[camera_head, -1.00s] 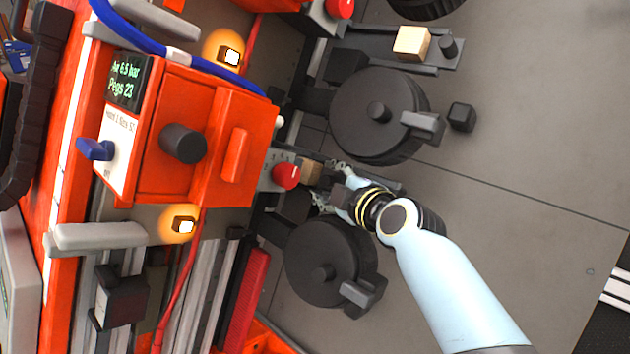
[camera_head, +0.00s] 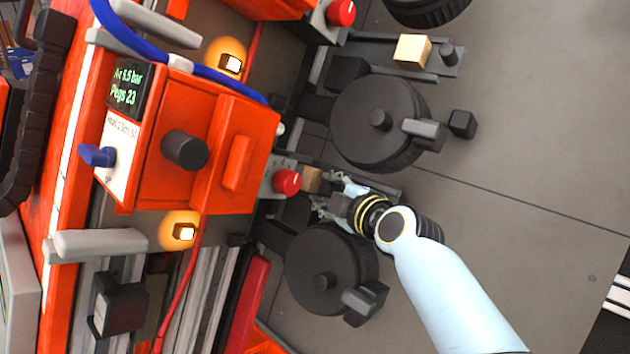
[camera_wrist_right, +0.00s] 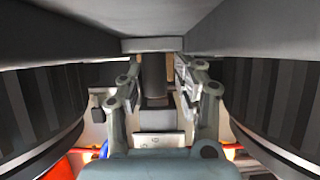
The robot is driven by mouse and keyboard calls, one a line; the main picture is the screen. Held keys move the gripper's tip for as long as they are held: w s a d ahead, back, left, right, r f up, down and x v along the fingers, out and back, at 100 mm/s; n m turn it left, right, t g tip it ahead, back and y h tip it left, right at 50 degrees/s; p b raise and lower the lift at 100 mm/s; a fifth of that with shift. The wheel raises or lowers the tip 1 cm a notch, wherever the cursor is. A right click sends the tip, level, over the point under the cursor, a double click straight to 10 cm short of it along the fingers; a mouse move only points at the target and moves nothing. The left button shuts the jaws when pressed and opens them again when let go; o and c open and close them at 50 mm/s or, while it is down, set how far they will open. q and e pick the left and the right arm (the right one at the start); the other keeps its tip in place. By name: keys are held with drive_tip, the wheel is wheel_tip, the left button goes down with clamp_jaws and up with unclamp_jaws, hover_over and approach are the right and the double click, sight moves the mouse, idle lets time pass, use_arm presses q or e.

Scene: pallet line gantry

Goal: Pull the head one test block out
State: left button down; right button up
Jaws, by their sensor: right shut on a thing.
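A small wooden block (camera_head: 312,180) sits beside a red button on the lower nozzle-like head, at the left end of a dark rail. My right gripper (camera_head: 327,194) is just to the right of this block. In the right wrist view the right gripper (camera_wrist_right: 157,88) is shut on an upright dark knob (camera_wrist_right: 153,68). Thin tan edges of the block (camera_wrist_right: 170,66) show behind the knob. The fingers partly hide the knob in the head view. A second wooden block (camera_head: 412,49) lies on the upper rail beside its own dark knob (camera_head: 448,54). My left gripper is not in view.
Dark round drums stand above (camera_head: 375,122) and below (camera_head: 325,270) the right gripper, close on both sides. Red buttons (camera_head: 287,181) and an orange control box (camera_head: 190,140) are to the left. Grey floor (camera_head: 540,130) is open to the right.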

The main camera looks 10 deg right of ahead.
drive_tip(key=shift+o, duration=0.2)
drive_tip(key=shift+w+d+r, duration=0.2)
drive_tip(key=shift+d+r, duration=0.1)
drive_tip(key=shift+r, duration=0.25)
drive_tip(key=shift+s+d, duration=0.1)
drive_tip(key=shift+s, duration=0.05)
drive_tip(key=shift+o, duration=0.4)
drive_tip(key=shift+s+d, duration=1.05)
drive_tip(key=shift+s, duration=0.35)
drive_tip(key=shift+s+d, duration=1.05)
drive_tip(key=shift+s, duration=0.3)
drive_tip(key=shift+s+d, duration=0.15)
drive_tip(key=shift+s+d+b, duration=0.25)
drive_tip(key=shift+s+d, duration=0.5)
drive_tip(key=shift+s, duration=0.25)
drive_tip(key=shift+s+d+b, duration=0.25)
drive_tip(key=shift+s+d, duration=0.5)
drive_tip(key=shift+s, duration=0.25)
drive_tip(key=shift+s+d+f, duration=0.1)
drive_tip(key=shift+s+d, duration=0.05)
drive_tip(key=shift+s, duration=0.05)
drive_tip(key=shift+c, duration=0.5)
drive_tip(key=shift+s, duration=0.1)
drive_tip(key=shift+c, duration=0.2)
